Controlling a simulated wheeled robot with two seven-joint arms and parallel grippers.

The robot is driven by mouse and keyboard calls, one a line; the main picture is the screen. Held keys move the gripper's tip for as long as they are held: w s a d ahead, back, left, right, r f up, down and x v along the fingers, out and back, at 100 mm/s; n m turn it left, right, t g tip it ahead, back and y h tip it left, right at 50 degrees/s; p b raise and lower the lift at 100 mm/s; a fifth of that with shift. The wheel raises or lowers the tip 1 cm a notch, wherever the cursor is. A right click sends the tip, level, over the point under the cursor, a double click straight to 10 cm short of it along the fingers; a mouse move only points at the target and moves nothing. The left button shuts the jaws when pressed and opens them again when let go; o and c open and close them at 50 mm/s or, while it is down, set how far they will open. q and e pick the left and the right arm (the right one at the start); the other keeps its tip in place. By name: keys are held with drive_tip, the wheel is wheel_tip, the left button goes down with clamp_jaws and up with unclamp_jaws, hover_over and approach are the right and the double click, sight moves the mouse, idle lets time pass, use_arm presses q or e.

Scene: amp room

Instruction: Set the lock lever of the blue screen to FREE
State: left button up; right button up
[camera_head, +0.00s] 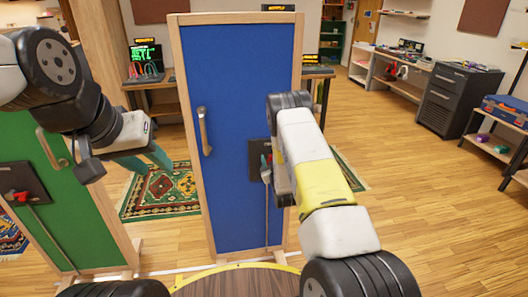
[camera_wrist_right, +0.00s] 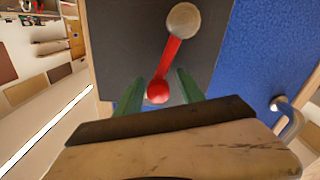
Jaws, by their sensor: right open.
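The blue screen (camera_head: 235,90) stands upright in a wooden frame in the middle of the head view. Its dark lock plate (camera_head: 256,158) is partly hidden behind my right arm. In the right wrist view the red lock lever (camera_wrist_right: 172,55) runs slantwise from a round grey pivot (camera_wrist_right: 184,20) to a red knob (camera_wrist_right: 158,92). My right gripper (camera_wrist_right: 158,94) is open, its green fingers on either side of the knob with gaps visible. It also shows in the head view (camera_head: 266,168). My left gripper (camera_head: 148,160) is open and empty, left of the blue screen. No FREE marking is readable.
The blue screen's handle (camera_head: 204,130) is left of the lock plate; a handle also shows in the right wrist view (camera_wrist_right: 290,115). A green screen (camera_head: 45,225) with its own red lever (camera_head: 20,196) stands at left. Open wooden floor (camera_head: 430,220) lies to the right.

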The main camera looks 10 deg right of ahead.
drive_tip(key=s, duration=0.7)
drive_tip(key=shift+s, duration=0.3)
drive_tip(key=shift+d, duration=0.1)
